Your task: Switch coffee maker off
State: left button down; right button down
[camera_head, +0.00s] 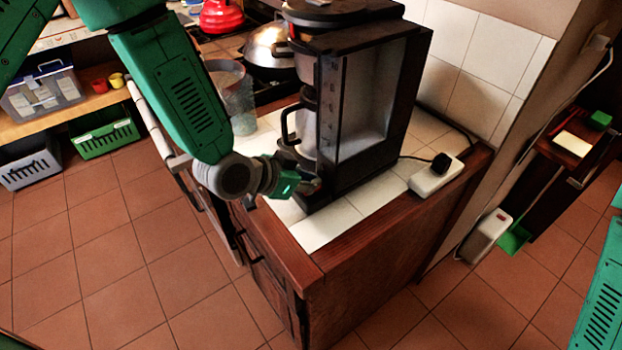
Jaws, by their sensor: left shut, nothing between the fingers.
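The coffee maker (365,110) is a tall black machine standing on the white-tiled counter. Its carafe (305,130) with a black handle sits in it, on the left side. My left arm comes down from the top left. My left gripper (311,187) is shut and empty at the lower front of the coffee maker, close to its base. The fingertips are partly hidden against the dark base, and I cannot tell whether they touch it. I cannot make out the switch. A green part of my right arm shows at the right edge, but its gripper is out of view.
A white power strip (436,177) with a black plug lies right of the coffee maker. A clear pitcher (233,98) and a metal pan (269,54) stand behind my left arm. The counter's wooden edge (330,252) faces open tiled floor.

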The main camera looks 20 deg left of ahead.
pick_arm(q)
jog(key=shift+s+f, duration=0.1)
jog(key=shift+s, duration=0.05)
jog(key=shift+s+a+f, duration=0.15)
jog(key=shift+s+a, duration=0.3)
jog(key=shift+s, duration=0.25)
pick_arm(e)
jog(key=shift+d, duration=0.1)
jog(key=shift+r, duration=0.1)
